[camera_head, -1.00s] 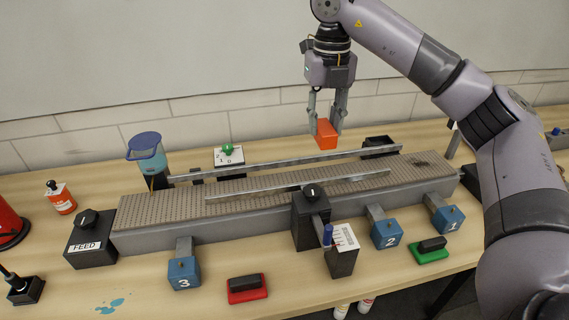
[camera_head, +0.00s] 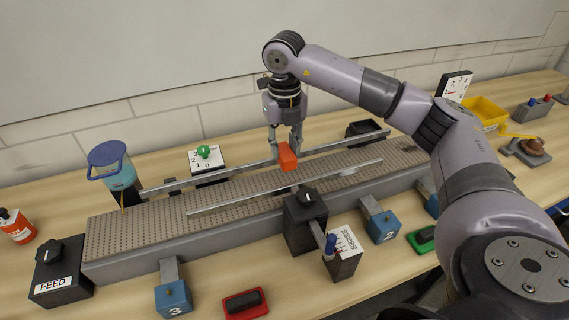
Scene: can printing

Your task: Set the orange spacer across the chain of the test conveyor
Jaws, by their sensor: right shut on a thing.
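The orange spacer (camera_head: 287,157) is a small block held between the fingers of my right gripper (camera_head: 285,143). The gripper is shut on it and points down, with the spacer over the conveyor near its far guide rail. I cannot tell whether the spacer touches the rail or the chain. The test conveyor (camera_head: 140,231) runs across the table, with a grey perforated chain and two metal guide rails, the near rail (camera_head: 240,193) and the far rail (camera_head: 330,147). My left gripper is not in view.
A dark knob box (camera_head: 304,222) stands at the conveyor's front side. A FEED box (camera_head: 60,275) is at the left end. Behind the conveyor are a blue-lidded container (camera_head: 112,168), a green-knobbed dial (camera_head: 207,160) and a black bin (camera_head: 366,130). A yellow bin (camera_head: 486,112) is far right.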

